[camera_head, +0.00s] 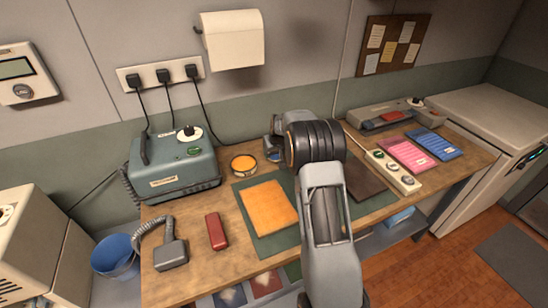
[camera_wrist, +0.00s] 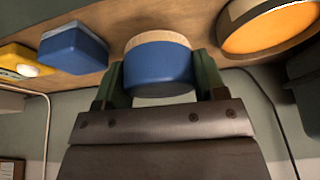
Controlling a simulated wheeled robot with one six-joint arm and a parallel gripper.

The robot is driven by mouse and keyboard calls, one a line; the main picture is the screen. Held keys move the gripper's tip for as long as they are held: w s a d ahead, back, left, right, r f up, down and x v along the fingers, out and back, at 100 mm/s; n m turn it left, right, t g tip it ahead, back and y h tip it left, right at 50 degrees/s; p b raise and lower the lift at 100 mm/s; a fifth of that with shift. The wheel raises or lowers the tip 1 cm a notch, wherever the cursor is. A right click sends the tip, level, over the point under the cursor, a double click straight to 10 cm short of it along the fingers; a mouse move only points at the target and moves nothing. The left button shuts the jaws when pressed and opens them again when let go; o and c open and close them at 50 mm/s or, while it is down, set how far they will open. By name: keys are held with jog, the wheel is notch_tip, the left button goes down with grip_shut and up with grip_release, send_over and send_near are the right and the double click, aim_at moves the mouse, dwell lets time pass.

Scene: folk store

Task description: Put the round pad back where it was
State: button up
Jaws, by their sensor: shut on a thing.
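The round pad (camera_wrist: 158,70), a short blue cylinder with a tan band, sits between the two green fingers of my gripper (camera_wrist: 158,82) in the wrist view. The fingers are shut on its sides. I cannot tell whether it touches the table. In the head view my gripper (camera_head: 274,147) is mostly hidden behind my arm, near the back edge of the table, just right of a round orange dish (camera_head: 244,163). That dish also shows at the upper right of the wrist view (camera_wrist: 275,30).
The wooden table (camera_head: 190,215) holds a teal machine (camera_head: 173,165), a grey handset (camera_head: 170,247), a red block (camera_head: 216,231) and an orange sheet (camera_head: 268,206) on a green mat. A blue box (camera_wrist: 73,48) and a yellow item (camera_wrist: 20,60) stand beside the pad in the wrist view.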

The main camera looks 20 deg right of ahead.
aim_at(274, 164)
jog(key=shift+w+x, duration=0.25)
jog(key=shift+x, duration=1.05)
jog(key=shift+d+f+p, duration=0.15)
jog(key=shift+f+p, duration=0.25)
jog(key=shift+f, duration=0.8)
jog(key=shift+f, duration=0.2)
jog(key=o, duration=0.8)
jog(key=shift+o, duration=0.2)
jog(key=shift+r, duration=0.1)
